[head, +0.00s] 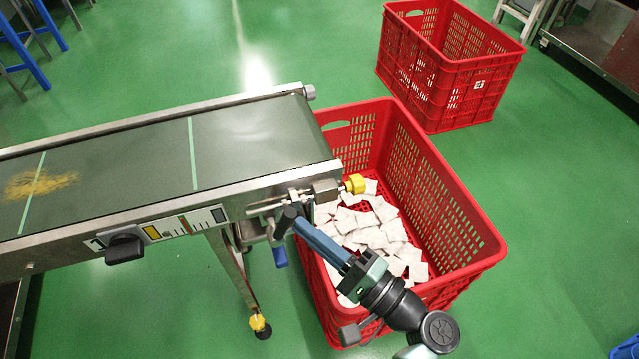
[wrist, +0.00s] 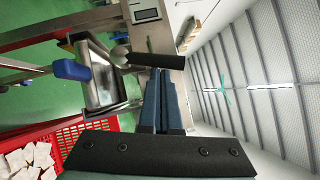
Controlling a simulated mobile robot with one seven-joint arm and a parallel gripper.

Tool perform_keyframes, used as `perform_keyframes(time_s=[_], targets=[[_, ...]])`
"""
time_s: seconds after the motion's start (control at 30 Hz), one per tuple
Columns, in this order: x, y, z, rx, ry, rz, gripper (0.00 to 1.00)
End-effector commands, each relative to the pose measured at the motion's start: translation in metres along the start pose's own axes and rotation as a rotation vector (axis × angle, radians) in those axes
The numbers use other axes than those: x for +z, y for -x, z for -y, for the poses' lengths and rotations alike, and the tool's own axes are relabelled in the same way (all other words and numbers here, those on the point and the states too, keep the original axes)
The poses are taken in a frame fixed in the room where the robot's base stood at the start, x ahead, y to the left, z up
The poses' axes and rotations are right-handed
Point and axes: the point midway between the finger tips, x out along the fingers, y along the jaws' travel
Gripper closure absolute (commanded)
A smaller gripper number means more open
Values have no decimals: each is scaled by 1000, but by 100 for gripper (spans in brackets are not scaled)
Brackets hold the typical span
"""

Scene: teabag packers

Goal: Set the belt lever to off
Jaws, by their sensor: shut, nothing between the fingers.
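A lever with a black cylindrical grip (head: 287,220) sits at the side of the conveyor belt's near end. In the wrist view the black grip (wrist: 152,61) lies crosswise at my fingertips, with a round metal hub at its left end. My gripper (head: 296,226) is shut and empty, its blue fingers pointing at the grip. In the wrist view my gripper (wrist: 164,72) is close to the grip; I cannot tell whether they touch. No off marking is readable.
The conveyor (head: 150,150) has a black knob (head: 125,246) on its side and a blue handle (head: 279,256) below its end. A red crate (head: 455,215) with white teabags stands under my arm. Another red crate (head: 450,70) stands behind.

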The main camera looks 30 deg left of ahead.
Motion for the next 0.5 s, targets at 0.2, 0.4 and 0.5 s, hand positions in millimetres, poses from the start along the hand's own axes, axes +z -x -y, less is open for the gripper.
perform_keyframes(time_s=[0.2, 0.4, 0.5], targets=[[12, -8, 11, 111, 164, 3, 100], [20, -13, 12, 195, 288, 4, 100], [22, -15, 12, 228, 337, 4, 100]])
